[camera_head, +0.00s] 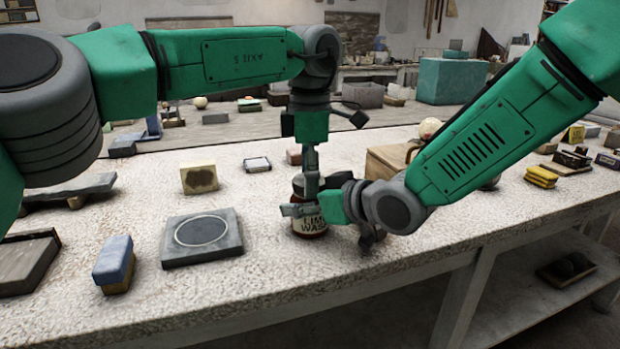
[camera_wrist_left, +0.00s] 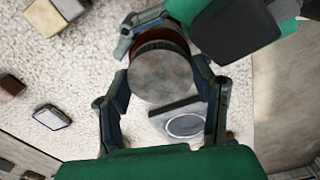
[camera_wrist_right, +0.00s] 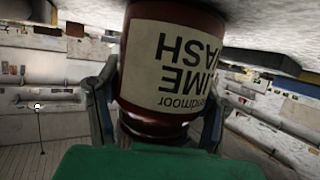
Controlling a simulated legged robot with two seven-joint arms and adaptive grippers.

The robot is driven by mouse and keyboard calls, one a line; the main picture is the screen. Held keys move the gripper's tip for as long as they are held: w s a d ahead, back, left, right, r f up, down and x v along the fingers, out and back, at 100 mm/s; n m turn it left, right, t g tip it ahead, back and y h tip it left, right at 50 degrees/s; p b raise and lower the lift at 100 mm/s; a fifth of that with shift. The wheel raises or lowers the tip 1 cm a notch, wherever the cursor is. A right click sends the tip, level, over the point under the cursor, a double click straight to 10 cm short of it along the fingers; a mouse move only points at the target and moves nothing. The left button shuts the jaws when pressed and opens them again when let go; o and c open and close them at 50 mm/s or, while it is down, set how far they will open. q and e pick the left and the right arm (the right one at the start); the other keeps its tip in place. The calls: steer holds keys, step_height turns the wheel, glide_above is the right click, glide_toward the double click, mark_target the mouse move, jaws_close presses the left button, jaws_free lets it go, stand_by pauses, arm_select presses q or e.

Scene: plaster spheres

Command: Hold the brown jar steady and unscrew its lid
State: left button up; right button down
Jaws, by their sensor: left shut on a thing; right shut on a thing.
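The brown jar (camera_head: 310,226), with a cream "LIME WASH" label, stands upright on the speckled bench in the head view. It fills the middle of the right wrist view (camera_wrist_right: 175,60), where it appears upside down. Its round grey lid (camera_wrist_left: 162,75) shows from above in the left wrist view; in the head view the grippers mostly hide it. My left gripper (camera_wrist_left: 163,72) comes down from above, its fingers shut on the lid's two sides. My right gripper (camera_wrist_right: 158,105) comes from the right, its fingers shut around the jar's upper body.
A dark slab with a pale ring (camera_head: 202,238) lies left of the jar, with a blue-topped block (camera_head: 114,264) nearer the front edge. A stained cream block (camera_head: 199,179) stands behind the slab. A wooden box (camera_head: 388,160) stands close behind my right gripper. The bench front before the jar is clear.

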arm_select(q)
steer(key=shift+n, duration=0.8)
arm_select(e)
steer(key=shift+s+f, duration=0.1)
steer(key=shift+f, duration=0.05)
arm_select(q)
steer(key=shift+w, duration=0.1)
steer(key=o, duration=1.3)
steer(key=shift+d+r, duration=0.1)
steer(key=shift+r, duration=2.2)
arm_select(e)
steer(key=shift+c, duration=1.6)
jaws_free()
